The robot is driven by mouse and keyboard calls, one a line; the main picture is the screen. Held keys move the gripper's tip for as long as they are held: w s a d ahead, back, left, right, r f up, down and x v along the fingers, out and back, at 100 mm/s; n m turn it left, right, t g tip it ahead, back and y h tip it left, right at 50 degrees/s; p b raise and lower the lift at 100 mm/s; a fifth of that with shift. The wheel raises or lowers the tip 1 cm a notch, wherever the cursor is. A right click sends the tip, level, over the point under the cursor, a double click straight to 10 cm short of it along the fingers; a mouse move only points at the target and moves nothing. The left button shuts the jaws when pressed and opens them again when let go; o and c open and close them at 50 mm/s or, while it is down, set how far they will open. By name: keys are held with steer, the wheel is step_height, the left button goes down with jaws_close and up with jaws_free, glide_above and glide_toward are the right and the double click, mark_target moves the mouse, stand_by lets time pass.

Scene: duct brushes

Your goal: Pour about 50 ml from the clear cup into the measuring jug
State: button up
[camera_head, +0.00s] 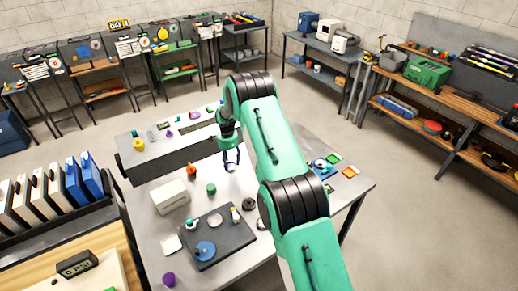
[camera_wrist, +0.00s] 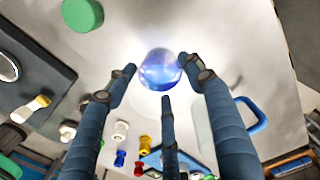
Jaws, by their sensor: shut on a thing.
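My gripper (camera_wrist: 160,80) points down over the grey table, its dark fingers closed around the clear cup (camera_wrist: 160,70). The cup looks round from above and has bluish contents. In the head view my gripper (camera_head: 230,152) is at the middle of the table with the cup (camera_head: 231,165) below it, small and partly hidden. I cannot tell whether the cup touches the table. A pale, see-through vessel with a blue handle (camera_wrist: 252,115), which looks like the measuring jug, stands right of the cup in the wrist view, partly behind a finger. I cannot make out the jug in the head view.
A green cylinder (camera_head: 211,188) stands left of my gripper. A white box (camera_head: 171,197) and a dark tray (camera_head: 222,237) with small items are nearby. A raised grey ledge (camera_head: 165,155) runs behind. A blue item and coloured squares (camera_head: 334,157) lie to the right.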

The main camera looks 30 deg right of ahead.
steer(key=w+d+m+p, duration=0.2)
steer(key=w+d+m, duration=0.3)
steer(key=w+d, duration=0.4)
steer(key=shift+w, duration=0.2)
steer(key=shift+f, duration=0.1)
